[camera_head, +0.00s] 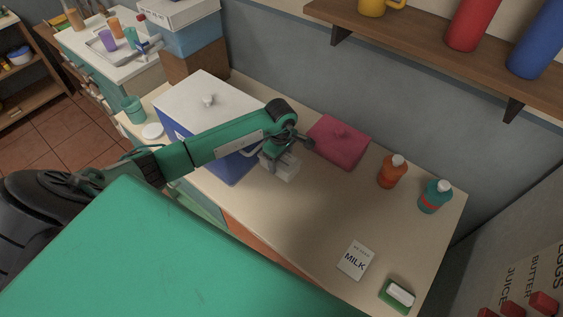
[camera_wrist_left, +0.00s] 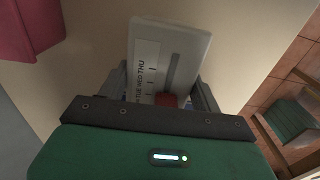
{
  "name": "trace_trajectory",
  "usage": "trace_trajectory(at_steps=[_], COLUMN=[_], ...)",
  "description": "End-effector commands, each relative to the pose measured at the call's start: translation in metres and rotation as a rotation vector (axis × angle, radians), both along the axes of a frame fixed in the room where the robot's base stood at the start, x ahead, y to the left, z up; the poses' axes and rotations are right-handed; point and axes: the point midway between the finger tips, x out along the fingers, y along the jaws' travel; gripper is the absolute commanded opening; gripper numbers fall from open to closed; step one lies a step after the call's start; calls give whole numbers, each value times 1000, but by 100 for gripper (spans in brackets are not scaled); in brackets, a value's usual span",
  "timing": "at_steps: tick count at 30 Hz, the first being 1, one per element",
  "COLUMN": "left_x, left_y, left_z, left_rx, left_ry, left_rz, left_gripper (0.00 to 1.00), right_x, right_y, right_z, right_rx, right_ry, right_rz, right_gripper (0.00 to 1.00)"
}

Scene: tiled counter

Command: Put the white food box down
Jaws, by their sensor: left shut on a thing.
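The white food box (camera_head: 287,168) is held in my left gripper (camera_head: 274,153), over the counter just right of the blue box with a white lid (camera_head: 207,97). In the left wrist view the food box (camera_wrist_left: 172,55) is pale, with a label reading THU, and a small red part shows near the palm. The fingers of my left gripper (camera_wrist_left: 160,90) are closed on its two sides. Whether its underside touches the counter cannot be told. My right gripper is not in view.
An orange bottle (camera_head: 391,173) and a teal bottle (camera_head: 434,197) stand at the right. A MILK card (camera_head: 355,260) and a green sponge holder (camera_head: 397,295) lie in front. The counter middle (camera_head: 310,215) is clear.

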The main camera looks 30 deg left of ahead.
Motion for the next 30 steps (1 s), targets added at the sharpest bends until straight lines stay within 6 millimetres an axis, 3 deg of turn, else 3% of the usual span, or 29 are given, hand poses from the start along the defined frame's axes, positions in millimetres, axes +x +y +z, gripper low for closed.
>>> trace_trajectory(at_steps=[1, 5, 19, 20, 22, 30], left_x=[-4, -2, -2, -2, -2, -2], left_y=[-5, -5, -4, -5, -5, -5], left_z=[-6, -23, -34, -33, -33, -32], left_rx=[-6, -5, -2, -3, -3, -3], left_ry=[11, 7, 4, 5, 5, 6], left_rz=[-3, -3, -5, -5, -5, -5], left_gripper=[39, 39, 39, 71, 85, 87], right_x=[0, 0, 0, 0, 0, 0], right_y=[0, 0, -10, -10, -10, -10], right_z=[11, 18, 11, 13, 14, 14], right_rx=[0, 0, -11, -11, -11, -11], right_ry=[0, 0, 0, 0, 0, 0], right_rz=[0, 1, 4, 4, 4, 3], right_gripper=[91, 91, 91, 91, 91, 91])
